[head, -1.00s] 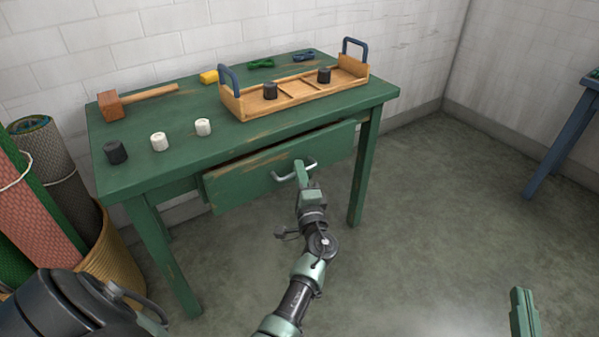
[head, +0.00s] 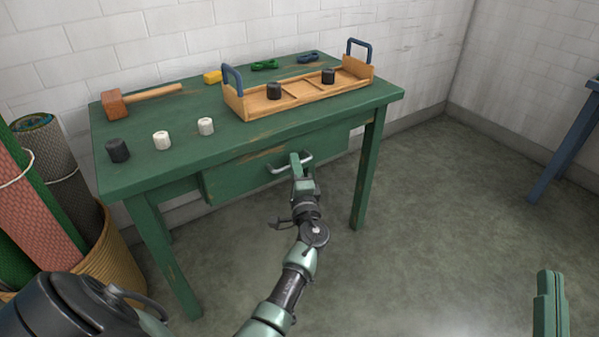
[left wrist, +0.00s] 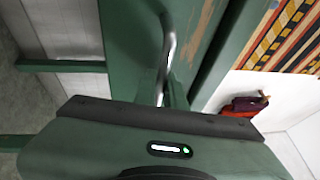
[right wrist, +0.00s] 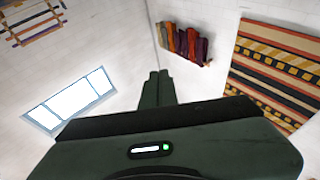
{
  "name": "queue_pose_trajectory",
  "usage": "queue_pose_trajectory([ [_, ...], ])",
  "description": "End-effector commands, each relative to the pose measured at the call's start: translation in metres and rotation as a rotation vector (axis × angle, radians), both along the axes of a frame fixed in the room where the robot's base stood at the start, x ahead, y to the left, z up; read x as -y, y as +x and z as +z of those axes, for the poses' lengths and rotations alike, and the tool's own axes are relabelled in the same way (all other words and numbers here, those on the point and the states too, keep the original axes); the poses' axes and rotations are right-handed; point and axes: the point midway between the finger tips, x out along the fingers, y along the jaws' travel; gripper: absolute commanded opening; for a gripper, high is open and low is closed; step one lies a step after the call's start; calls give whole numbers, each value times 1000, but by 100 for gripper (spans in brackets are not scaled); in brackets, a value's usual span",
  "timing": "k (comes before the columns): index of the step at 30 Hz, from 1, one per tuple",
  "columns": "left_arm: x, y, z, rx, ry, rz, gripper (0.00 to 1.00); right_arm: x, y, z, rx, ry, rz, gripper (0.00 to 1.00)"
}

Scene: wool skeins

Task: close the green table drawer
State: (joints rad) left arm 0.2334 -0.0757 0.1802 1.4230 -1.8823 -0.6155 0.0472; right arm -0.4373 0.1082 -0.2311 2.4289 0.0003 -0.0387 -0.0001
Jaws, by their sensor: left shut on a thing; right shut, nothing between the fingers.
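The green drawer (head: 235,178) sits under the top of the green table (head: 180,172). My left gripper (head: 298,162) is shut on the metal drawer handle (head: 279,169), right of the front's middle. In the left wrist view the handle (left wrist: 168,45) runs down between the fingers, partly hidden by the gripper body. My right gripper (head: 551,285) is shut and empty, over bare floor at the lower right, well away from the table.
A basket (head: 115,240) of rolls stands at the left.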

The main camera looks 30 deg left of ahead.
Motion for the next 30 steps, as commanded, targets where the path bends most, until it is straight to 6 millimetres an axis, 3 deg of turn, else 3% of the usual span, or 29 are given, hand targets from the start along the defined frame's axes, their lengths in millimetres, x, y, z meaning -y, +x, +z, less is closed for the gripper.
queue_pose_trajectory([
  [9,-6,1,1,2,0,2,0,0,-1,4,17,5,1,0],
  [10,-6,1,2,2,0,2,16,0,-1,4,17,5,1,0],
  [11,-6,1,2,2,0,3,20,0,-1,4,17,5,1,0],
  [23,-4,0,1,0,0,2,20,0,-1,4,16,5,1,0],
  [30,21,-25,-5,-1,0,0,20,1,3,-11,-66,-17,-4,0],
])
